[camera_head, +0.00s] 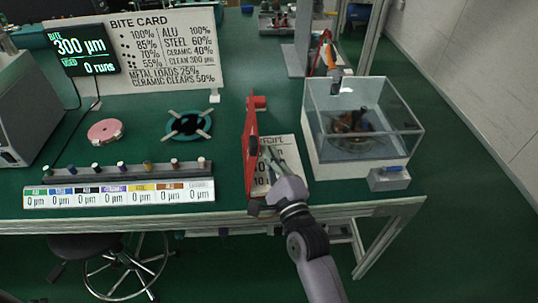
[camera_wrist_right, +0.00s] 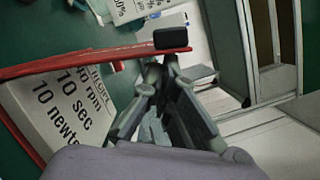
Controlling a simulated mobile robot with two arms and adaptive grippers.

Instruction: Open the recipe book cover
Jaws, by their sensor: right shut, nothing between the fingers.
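The recipe book's red cover (camera_head: 250,135) stands roughly upright in the head view, raised from the printed page (camera_head: 288,150). The cover's red edge (camera_wrist_right: 90,60) crosses the right wrist view, with a black block (camera_wrist_right: 170,38) at its end. The page (camera_wrist_right: 60,105) below it reads "10 sec" and "10 newtons". My right gripper (camera_head: 267,152) is shut and empty. It is over the page, on the right side of the cover; its fingertips (camera_wrist_right: 162,68) are close to the cover's edge, and I cannot tell whether they touch. My left gripper is not in view.
A clear water tank (camera_head: 362,130) stands just right of the book. A row of labelled knobs (camera_head: 120,194) runs along the table's front left. A pink disc (camera_head: 105,130) and a dark green ring with arms (camera_head: 188,126) lie left of the book. A bite card sign (camera_head: 170,60) stands behind.

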